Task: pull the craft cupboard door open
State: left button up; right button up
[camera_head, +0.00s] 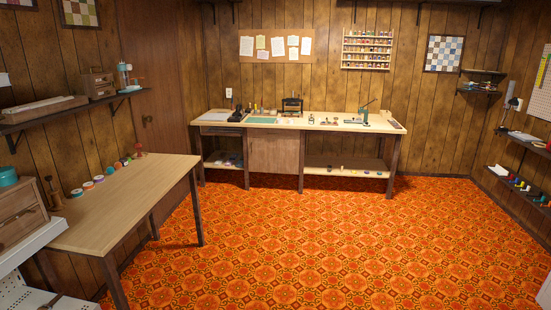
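The likely craft cupboard is the wooden cupboard under the far workbench, and its flat brown door (272,153) looks shut. It is far across the room, and I cannot make out a handle on it. The light workbench top (320,119) runs above it. Neither of my grippers is in view.
A long wooden table (130,190) stands at the left, with spools along its wall side. A brown drawer box (20,212) sits nearer on the left. Wall shelves (520,140) line the right. The patterned orange carpet (310,240) is clear up to the workbench.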

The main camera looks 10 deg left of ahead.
aim_at(266, 155)
jog(key=i+u, duration=0.3)
jog(key=i, duration=4.4)
